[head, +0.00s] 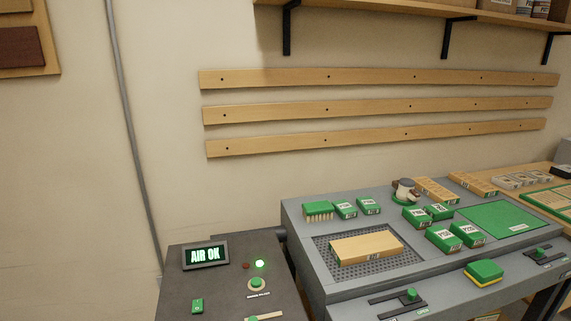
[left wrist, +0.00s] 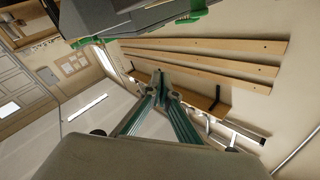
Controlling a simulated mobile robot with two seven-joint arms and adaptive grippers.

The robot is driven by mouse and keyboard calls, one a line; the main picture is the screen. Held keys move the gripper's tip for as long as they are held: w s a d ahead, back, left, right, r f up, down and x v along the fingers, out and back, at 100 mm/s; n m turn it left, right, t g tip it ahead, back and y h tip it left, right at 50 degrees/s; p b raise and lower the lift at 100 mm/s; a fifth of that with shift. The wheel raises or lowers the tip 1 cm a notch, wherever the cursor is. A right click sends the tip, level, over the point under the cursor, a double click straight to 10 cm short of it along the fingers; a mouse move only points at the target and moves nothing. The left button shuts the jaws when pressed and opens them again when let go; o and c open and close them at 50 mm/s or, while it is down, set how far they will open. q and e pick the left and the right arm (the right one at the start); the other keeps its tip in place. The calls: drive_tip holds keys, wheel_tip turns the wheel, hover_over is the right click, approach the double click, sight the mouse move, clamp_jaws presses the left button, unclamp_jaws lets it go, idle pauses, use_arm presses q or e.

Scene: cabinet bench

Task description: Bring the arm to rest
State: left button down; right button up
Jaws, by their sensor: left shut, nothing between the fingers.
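My left gripper (left wrist: 163,82) shows in the left wrist view, with its two green-grey fingers drawn together at the tips. It is shut and holds nothing. It is in open air, apart from the bench and wall. Neither arm shows in the head view, and my right gripper is in neither view.
A grey bench (head: 360,289) at right carries a wooden block (head: 366,246), several green boxes (head: 443,237) and a green mat (head: 498,219). A control panel (head: 231,279) with an "AIR OK" display (head: 206,255) stands left of it. Wooden rails (head: 370,109) and a shelf (head: 400,17) are on the wall.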

use_arm(q)
drive_tip(key=s+a+f+n+g+y, duration=0.2)
drive_tip(key=s+a+f+n+y, duration=0.2)
drive_tip(key=f, duration=0.7)
drive_tip(key=s+a+f+n+g+y, duration=0.3)
drive_tip(key=s+a+f+n+y, duration=0.1)
drive_tip(key=s+a+f, duration=0.5)
wheel_tip(320, 180, down, 3)
drive_tip(key=shift+s+a, duration=0.2)
drive_tip(key=shift+a, duration=0.9)
